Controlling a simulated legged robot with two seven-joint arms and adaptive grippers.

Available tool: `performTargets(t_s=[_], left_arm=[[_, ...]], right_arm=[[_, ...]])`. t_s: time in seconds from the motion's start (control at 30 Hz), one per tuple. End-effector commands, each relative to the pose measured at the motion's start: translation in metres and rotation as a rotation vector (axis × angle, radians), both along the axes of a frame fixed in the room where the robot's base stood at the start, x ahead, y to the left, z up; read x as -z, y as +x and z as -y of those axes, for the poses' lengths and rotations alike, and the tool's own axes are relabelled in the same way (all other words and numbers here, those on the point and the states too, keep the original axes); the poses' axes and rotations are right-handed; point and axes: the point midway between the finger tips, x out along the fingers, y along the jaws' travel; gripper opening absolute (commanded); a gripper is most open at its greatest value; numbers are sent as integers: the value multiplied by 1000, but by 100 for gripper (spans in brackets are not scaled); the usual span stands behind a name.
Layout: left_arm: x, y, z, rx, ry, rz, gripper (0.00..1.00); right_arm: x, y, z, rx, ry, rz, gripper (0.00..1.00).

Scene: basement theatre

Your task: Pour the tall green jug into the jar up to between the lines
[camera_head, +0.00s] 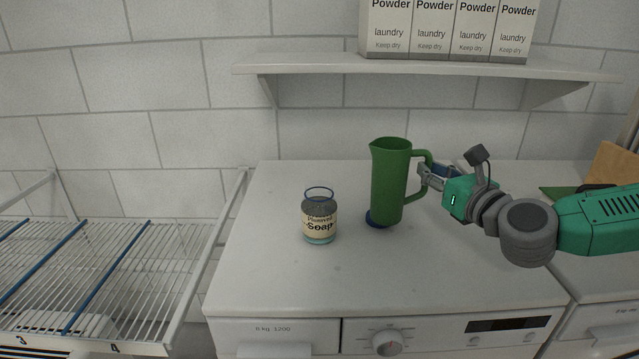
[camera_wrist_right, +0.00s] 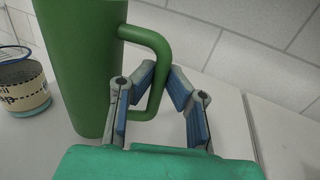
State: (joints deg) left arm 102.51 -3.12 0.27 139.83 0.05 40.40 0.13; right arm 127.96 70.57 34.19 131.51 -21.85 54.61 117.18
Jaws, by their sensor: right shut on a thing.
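The tall green jug (camera_head: 388,180) is nearly upright above the white machine top, to the right of the jar. It also fills the left of the right wrist view (camera_wrist_right: 85,60). My right gripper (camera_head: 427,178) is at the jug's handle, with its blue-padded fingers (camera_wrist_right: 160,95) around the handle, shut on it. The glass jar (camera_head: 319,222) stands on the machine top with a "Soap" label and a blue rim. It also shows at the left edge of the right wrist view (camera_wrist_right: 25,88). The jar's lines and the jug's inside cannot be made out. My left gripper is not in view.
A small dark blue thing (camera_head: 376,219) shows at the jug's base. A wire drying rack (camera_head: 100,265) stands at the left. A shelf (camera_head: 420,68) with powder boxes (camera_head: 435,30) hangs above. The machine top (camera_head: 270,275) is clear in front.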

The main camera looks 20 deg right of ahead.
Motion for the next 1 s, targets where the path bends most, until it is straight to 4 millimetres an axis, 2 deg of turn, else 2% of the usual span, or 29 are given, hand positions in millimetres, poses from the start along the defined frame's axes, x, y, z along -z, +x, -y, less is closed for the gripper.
performTargets(t_s=[0.03, 0.33, 0.6, 1.0], left_arm=[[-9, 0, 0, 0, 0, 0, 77], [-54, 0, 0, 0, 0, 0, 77], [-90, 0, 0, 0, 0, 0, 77], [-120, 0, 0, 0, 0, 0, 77]], right_arm=[[-7, 0, -2, 0, -14, 1, 0], [-26, 1, -11, -1, -165, -24, 0], [-36, 3, -25, -1, -339, -52, 0], [-43, 6, -44, 3, -525, -80, 0]])
